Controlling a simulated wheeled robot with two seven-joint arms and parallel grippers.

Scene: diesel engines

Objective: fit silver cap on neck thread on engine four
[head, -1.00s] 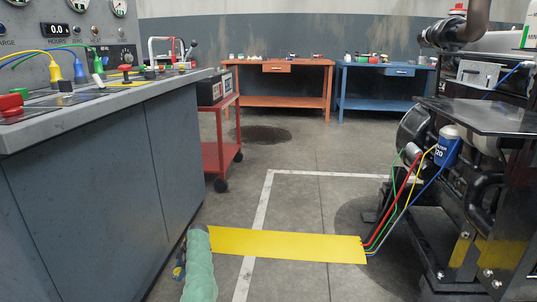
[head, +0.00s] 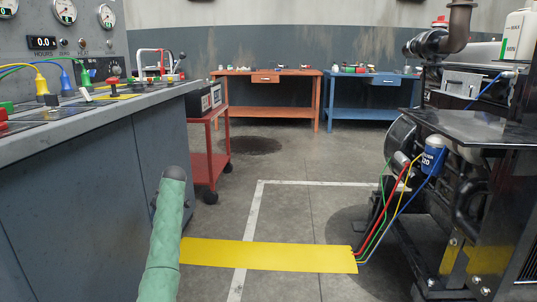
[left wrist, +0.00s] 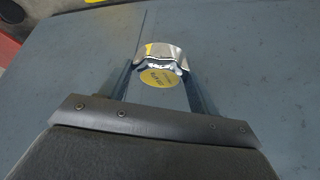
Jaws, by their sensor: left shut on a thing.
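In the left wrist view, a shiny silver cap (left wrist: 162,55) with a yellow round label (left wrist: 158,78) sits between the fingertips of my left gripper (left wrist: 160,68), which is shut on it. Behind it is a plain blue-grey surface. In the head view, my left arm in a green sleeve rises from the bottom, in front of the grey cabinet, and the cap is not visible there. A black engine (head: 470,170) stands at the right, well apart from my left arm. I cannot make out its number or a neck thread. My right gripper is not in view.
A grey control bench (head: 90,115) with gauges and cables fills the left. A red cart (head: 209,165) stands beyond it. An orange table (head: 267,75) and a blue table (head: 372,80) stand at the back. A yellow strip (head: 265,256) crosses the floor towards the engine's cables.

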